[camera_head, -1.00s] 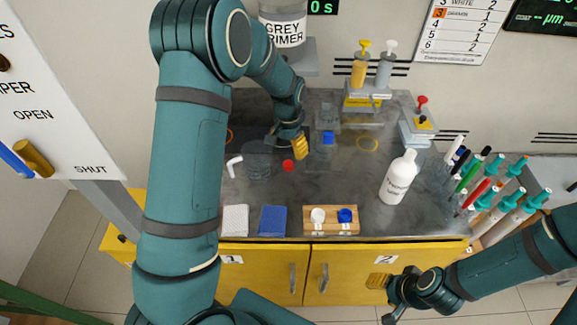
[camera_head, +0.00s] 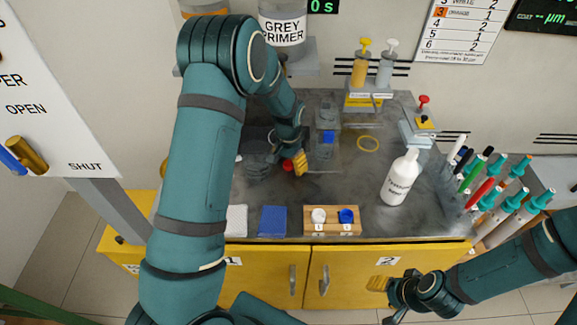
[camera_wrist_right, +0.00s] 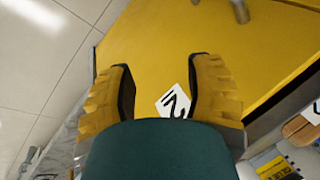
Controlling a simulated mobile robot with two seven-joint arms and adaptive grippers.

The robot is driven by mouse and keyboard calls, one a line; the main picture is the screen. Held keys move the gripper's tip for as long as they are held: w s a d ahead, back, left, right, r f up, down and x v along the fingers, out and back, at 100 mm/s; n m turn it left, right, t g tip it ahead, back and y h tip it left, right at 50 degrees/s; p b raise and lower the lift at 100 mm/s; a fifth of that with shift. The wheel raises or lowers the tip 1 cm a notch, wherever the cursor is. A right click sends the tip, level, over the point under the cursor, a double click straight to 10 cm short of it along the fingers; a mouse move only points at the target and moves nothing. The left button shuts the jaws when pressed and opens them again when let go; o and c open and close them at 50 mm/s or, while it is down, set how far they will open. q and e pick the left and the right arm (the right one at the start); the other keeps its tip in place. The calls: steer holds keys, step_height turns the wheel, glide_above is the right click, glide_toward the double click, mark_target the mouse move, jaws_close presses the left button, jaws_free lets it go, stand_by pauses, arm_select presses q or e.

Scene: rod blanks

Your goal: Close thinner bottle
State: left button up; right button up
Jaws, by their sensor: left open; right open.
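A white bottle (camera_head: 400,180) with a narrow neck and dark lettering stands upright on the right of the dark worktop in the head view. Its lettering is too small to read surely, so I cannot tell if it is the thinner bottle. A small red cap-like piece (camera_head: 288,166) lies on the worktop in the middle. My left gripper (camera_head: 299,163) is open, with its yellow fingers low beside the red piece; whether they touch it is unclear. My right gripper (camera_head: 388,285) is open and empty in front of the yellow cabinet; it also shows in the right wrist view (camera_wrist_right: 160,90).
A wooden block (camera_head: 331,229) with a white and a blue piece stands at the front edge, beside a blue pad (camera_head: 272,221) and a white one (camera_head: 236,220). A clear blue-topped container (camera_head: 326,147) stands just right of my left gripper. Pens and syringes crowd the right.

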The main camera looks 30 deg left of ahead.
mark_target(289, 164)
stand_by(0.3)
arm_select(q)
steer(key=c, duration=0.8)
steer(key=shift+c, duration=0.2)
step_height(289, 164, up, 10)
steer(key=p, duration=0.2)
arm_select(e)
steer(key=shift+s+r, duration=0.2)
steer(key=shift+r, duration=0.85)
steer(key=shift+o, duration=0.5)
arm_select(q)
steer(key=s+d+f+n, duration=0.1)
steer(key=s+d, duration=0.2)
steer(key=s+d+f, duration=0.2)
steer(key=s+d, duration=0.1)
steer(key=s, duration=0.1)
steer(key=s+d+f+n, duration=0.1)
steer(key=s+d, duration=0.2)
steer(key=s, duration=0.1)
steer(key=shift+s+f+n, duration=0.15)
steer(key=shift+f+n, duration=0.1)
steer(key=shift+n, duration=0.05)
